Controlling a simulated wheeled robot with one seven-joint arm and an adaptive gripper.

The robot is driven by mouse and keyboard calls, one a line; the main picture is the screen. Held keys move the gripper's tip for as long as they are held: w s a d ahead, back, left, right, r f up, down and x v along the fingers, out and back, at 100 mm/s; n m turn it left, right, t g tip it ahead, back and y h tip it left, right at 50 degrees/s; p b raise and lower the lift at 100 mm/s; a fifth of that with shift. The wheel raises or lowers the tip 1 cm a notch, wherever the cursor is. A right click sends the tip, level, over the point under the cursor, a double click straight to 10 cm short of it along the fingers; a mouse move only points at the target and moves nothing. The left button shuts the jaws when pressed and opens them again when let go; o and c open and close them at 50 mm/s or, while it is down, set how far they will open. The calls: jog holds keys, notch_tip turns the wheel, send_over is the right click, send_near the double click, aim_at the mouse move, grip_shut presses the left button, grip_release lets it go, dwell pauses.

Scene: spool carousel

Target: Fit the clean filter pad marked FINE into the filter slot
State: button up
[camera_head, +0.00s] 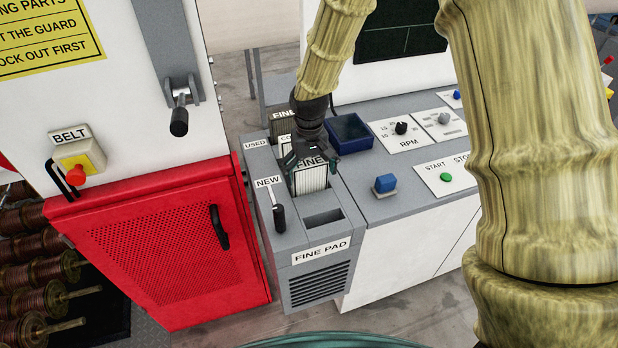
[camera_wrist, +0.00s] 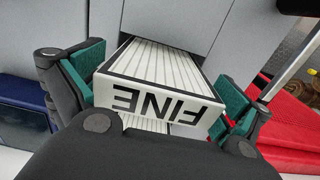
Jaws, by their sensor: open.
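A white pleated pad marked FINE (camera_head: 311,179) stands upright in the grey unit, near the NEW label. It also shows in the wrist view (camera_wrist: 158,66), its lettering upside down. My gripper (camera_head: 309,158) is open over the pad's top, with green-padded fingers on either side of it in the wrist view (camera_wrist: 165,88). A gap shows beside the right finger; contact at the left finger is unclear. The slot (camera_head: 322,217) above the FINE PAD label looks dark and empty. Another pad marked FINE (camera_head: 284,116) stands at the back near the USED label, partly hidden by my gripper.
A label beginning "CO" (camera_head: 286,139) is partly covered by my gripper. A black-handled lever (camera_head: 279,215) stands left of the slot. A dark blue tray (camera_head: 349,132) lies right of my gripper. A red guard door (camera_head: 160,240) stands close on the left.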

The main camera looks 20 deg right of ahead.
jog(key=shift+f, duration=0.1)
jog(key=c, duration=0.8)
